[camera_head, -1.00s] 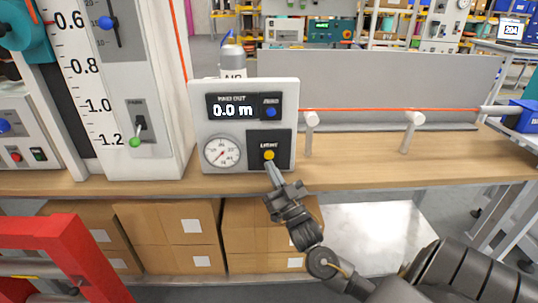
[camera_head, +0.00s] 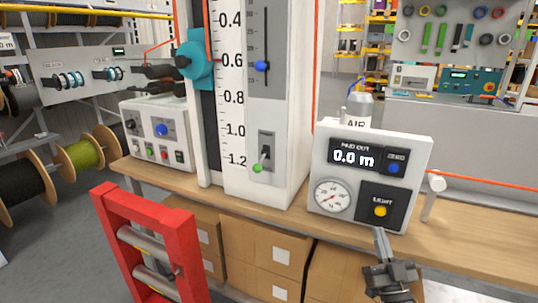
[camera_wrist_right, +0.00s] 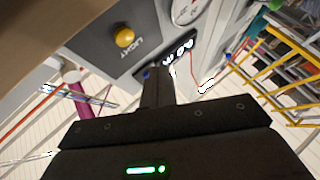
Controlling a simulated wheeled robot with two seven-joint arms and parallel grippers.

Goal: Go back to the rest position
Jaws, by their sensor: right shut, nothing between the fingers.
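My right gripper (camera_head: 381,236) is at the bottom right of the head view, with its shut fingers pointing up just below the yellow LIGHT button (camera_head: 380,211). In the right wrist view its shut fingers (camera_wrist_right: 158,78) show as a dark block with nothing between them. The LIGHT button (camera_wrist_right: 124,37) also shows there, up and to the left of the fingers and apart from them. The button sits on the white meter box (camera_head: 420,150), whose display reads 0.0 m. My left gripper is in neither view.
A wooden bench (camera_head: 490,226) carries the meter box and a tall white scale column (camera_head: 290,120). A red roller frame (camera_head: 105,205) stands at the lower left. Cardboard boxes (camera_head: 250,251) sit under the bench.

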